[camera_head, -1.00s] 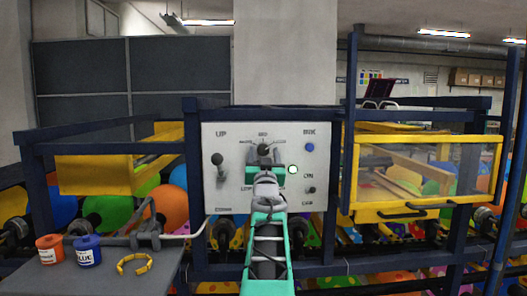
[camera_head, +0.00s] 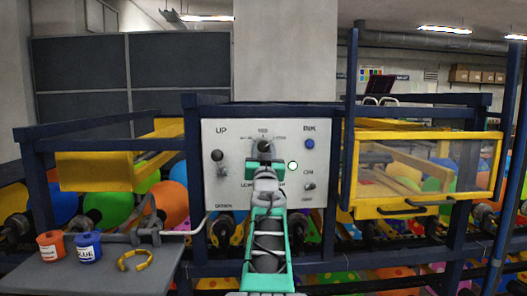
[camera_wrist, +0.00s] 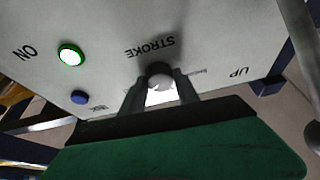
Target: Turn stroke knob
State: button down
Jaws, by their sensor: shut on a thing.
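The stroke knob (camera_head: 264,146) is a dark round knob at the upper middle of the pale control panel (camera_head: 235,190). In the wrist view the knob (camera_wrist: 157,70) sits next to the word STROKE, which appears upside down. My gripper (camera_head: 265,164) reaches up to the panel from below. In the wrist view its two dark fingers (camera_wrist: 161,85) stand on either side of the knob, shut on it. The fingers and a bright patch hide part of the knob, so its exact pointer angle is unclear.
A black-ended lever (camera_head: 217,157) is left of my gripper. A lit green button (camera_head: 293,166), a blue button (camera_head: 310,144) and a small switch (camera_head: 310,187) are to the right.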

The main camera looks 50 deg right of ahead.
jog(key=shift+f+n+b, duration=0.15)
jog(key=shift+n+b, duration=0.25)
jog(key=shift+b, duration=0.1)
jog(key=n+b, duration=0.1)
jog(key=n+t+y+b, duration=0.1)
jog(key=shift+s+d+f+n, duration=0.1)
jog(key=shift+s+n, duration=0.05)
jog(key=shift+n, duration=0.15)
jog(key=n+y+b, duration=0.1)
jog(key=n, duration=0.1)
jog(key=n+t+y+b, duration=0.1)
jog(key=shift+d+n+t, duration=0.1)
jog(key=shift+n+t, duration=0.2)
jog(key=shift+n, duration=0.1)
jog(key=n, duration=0.1)
jog(key=n+y+b, duration=0.1)
jog(key=n, duration=0.1)
jog(key=n+y, duration=0.1)
jog(key=n, duration=0.1)
jog(key=shift+s+r+t, duration=0.1)
jog(key=shift+r+t, duration=0.2)
jog(key=shift+t, duration=0.1)
jog(key=shift+r+n+y, duration=0.1)
jog(key=shift+n+y, duration=0.9)
jog(key=shift+n, duration=1)
jog(key=c, duration=0.9)
grip_release()
